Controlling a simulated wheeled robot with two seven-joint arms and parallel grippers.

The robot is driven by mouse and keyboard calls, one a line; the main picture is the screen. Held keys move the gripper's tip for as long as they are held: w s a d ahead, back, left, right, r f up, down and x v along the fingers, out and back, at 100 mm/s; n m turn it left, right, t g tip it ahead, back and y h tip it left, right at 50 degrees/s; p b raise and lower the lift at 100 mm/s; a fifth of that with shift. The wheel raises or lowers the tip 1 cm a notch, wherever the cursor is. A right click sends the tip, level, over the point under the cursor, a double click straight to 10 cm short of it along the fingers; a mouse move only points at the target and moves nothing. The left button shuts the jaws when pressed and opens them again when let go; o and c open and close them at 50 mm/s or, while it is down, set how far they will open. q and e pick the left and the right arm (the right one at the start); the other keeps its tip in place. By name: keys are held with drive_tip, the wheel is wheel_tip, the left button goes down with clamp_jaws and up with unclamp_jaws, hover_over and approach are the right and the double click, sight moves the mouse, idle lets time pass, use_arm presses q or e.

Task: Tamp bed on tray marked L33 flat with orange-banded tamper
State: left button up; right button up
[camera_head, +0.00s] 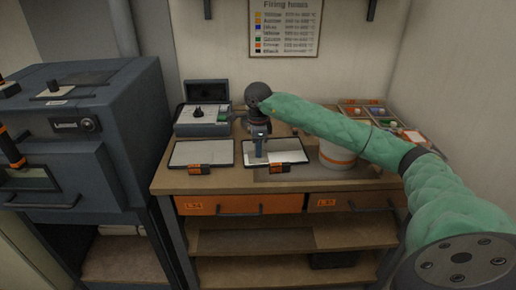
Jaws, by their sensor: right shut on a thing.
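Two dark-rimmed shallow trays with pale beds lie side by side on the workbench: a left tray (180,163) and a right tray (290,160). Each has an orange tag at its front edge, the left tag (200,169) and the right tag (279,168); their print is too small to read. My right gripper (260,134) points down over the left part of the right tray, shut on a slim upright tool, apparently the tamper (258,149). Its orange band cannot be made out, nor whether its foot touches the bed. My left gripper is not in view.
A white tub (337,155) with an orange band stands right of the trays, partly behind my right arm. A grey device (203,121) stands behind the left tray. A compartment box (362,112) sits at the back right. A large blue-grey kiln (80,130) stands left.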

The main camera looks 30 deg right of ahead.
drive_tip(key=shift+f, duration=0.1)
drive_tip(key=shift+r+p, duration=0.4)
drive_tip(key=shift+r, duration=0.7)
drive_tip(key=shift+w+d+b, duration=0.2)
drive_tip(key=shift+w+d, duration=0.2)
drive_tip(key=shift+w, duration=0.45)
drive_tip(key=shift+w+d+b, duration=0.15)
drive_tip(key=shift+w+d, duration=0.25)
drive_tip(key=shift+w, duration=0.4)
drive_tip(key=shift+w+d+b, duration=0.2)
drive_tip(key=shift+w+d, duration=0.2)
drive_tip(key=shift+w, duration=0.45)
drive_tip(key=shift+f+b, duration=0.55)
drive_tip(key=shift+f, duration=0.2)
drive_tip(key=shift+f+b, duration=0.3)
drive_tip(key=shift+f, duration=0.05)
